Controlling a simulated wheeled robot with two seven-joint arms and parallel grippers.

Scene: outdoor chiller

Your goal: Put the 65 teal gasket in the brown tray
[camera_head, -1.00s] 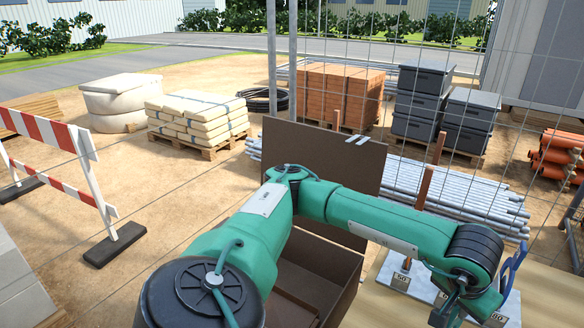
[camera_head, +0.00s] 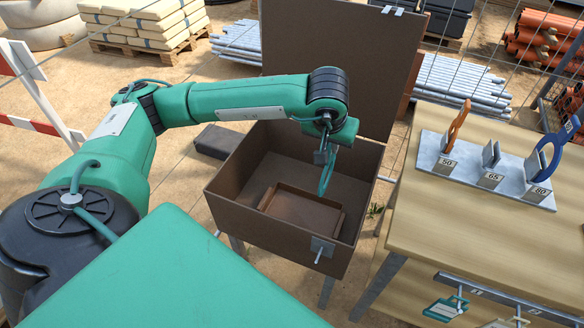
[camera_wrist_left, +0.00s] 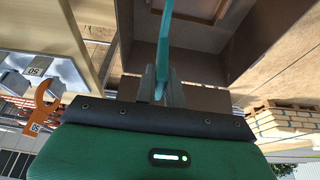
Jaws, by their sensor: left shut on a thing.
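The teal gasket (camera_head: 327,176) hangs edge-on below my left gripper (camera_head: 322,156), which is shut on it above the open brown box. In the left wrist view the gasket (camera_wrist_left: 163,45) stands between the fingers of the gripper (camera_wrist_left: 160,88). The brown tray (camera_head: 290,220) lies on the floor of the box, below the gasket; the gasket looks clear of it. Part of the tray (camera_wrist_left: 198,10) shows at the top of the left wrist view. My right gripper is not in view.
The brown box (camera_head: 228,175) has high walls and a raised lid (camera_head: 330,60) behind. On the wooden table (camera_head: 440,225) at right, a grey rack (camera_head: 465,172) holds an orange gasket (camera_head: 457,125) at 50 and a blue one (camera_head: 540,160) at 80; the 65 place holds no gasket.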

